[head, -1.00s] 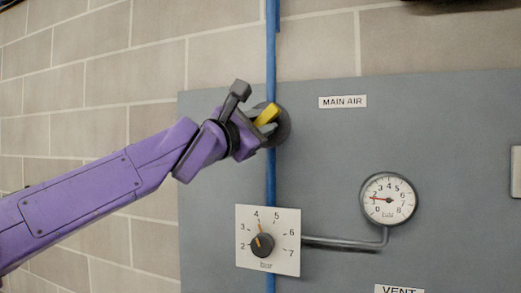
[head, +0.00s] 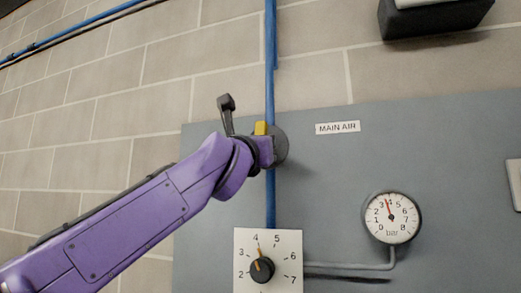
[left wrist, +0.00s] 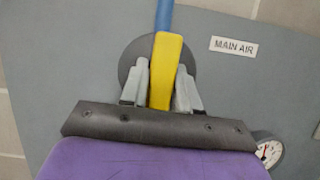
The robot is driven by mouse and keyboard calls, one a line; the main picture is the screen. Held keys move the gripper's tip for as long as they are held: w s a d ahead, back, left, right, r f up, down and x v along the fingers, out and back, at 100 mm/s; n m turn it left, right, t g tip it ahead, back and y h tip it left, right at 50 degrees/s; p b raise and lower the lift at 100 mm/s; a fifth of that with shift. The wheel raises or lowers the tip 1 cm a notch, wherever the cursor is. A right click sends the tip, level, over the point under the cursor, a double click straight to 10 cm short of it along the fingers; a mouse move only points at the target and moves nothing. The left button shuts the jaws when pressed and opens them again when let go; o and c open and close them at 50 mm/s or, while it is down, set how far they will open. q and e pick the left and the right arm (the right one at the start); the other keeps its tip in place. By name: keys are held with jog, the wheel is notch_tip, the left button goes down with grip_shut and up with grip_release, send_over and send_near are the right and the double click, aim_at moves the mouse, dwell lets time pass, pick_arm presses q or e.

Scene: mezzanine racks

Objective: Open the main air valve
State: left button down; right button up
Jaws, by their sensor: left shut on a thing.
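The main air valve has a yellow handle (head: 260,128) on a dark round body (head: 281,146), on the blue pipe left of the MAIN AIR label (head: 338,128). My left gripper (head: 262,148) is at the handle, its fingers largely hidden by the wrist in the head view. In the left wrist view, the gripper's grey fingers (left wrist: 163,85) are on both sides of the yellow handle (left wrist: 166,60), shut on it. The handle stands nearly upright, roughly in line with the blue pipe (left wrist: 164,15). My right gripper is not in view.
The gauge (head: 391,217) on the grey panel (head: 330,180) reads near 4. Below the valve is a regulator dial (head: 262,269) with its pointer near 4. A dark box (head: 433,17) juts out at the upper right.

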pick_arm(q)
jog(key=shift+a+r+n+y, duration=0.15)
jog(key=shift+n+y, duration=0.15)
jog(key=shift+n, duration=0.2)
jog(key=c, duration=0.9)
grip_release()
jog(key=shift+s+f+b, duration=0.25)
jog(key=shift+f+b, duration=0.1)
jog(key=shift+b, duration=0.2)
jog(key=b+v, duration=0.5)
jog(key=v, duration=0.4)
jog(key=shift+s+a+f+b, duration=0.1)
jog(key=shift+s+a+b, duration=0.05)
jog(key=shift+s+b, duration=0.25)
jog(key=shift+a, duration=0.1)
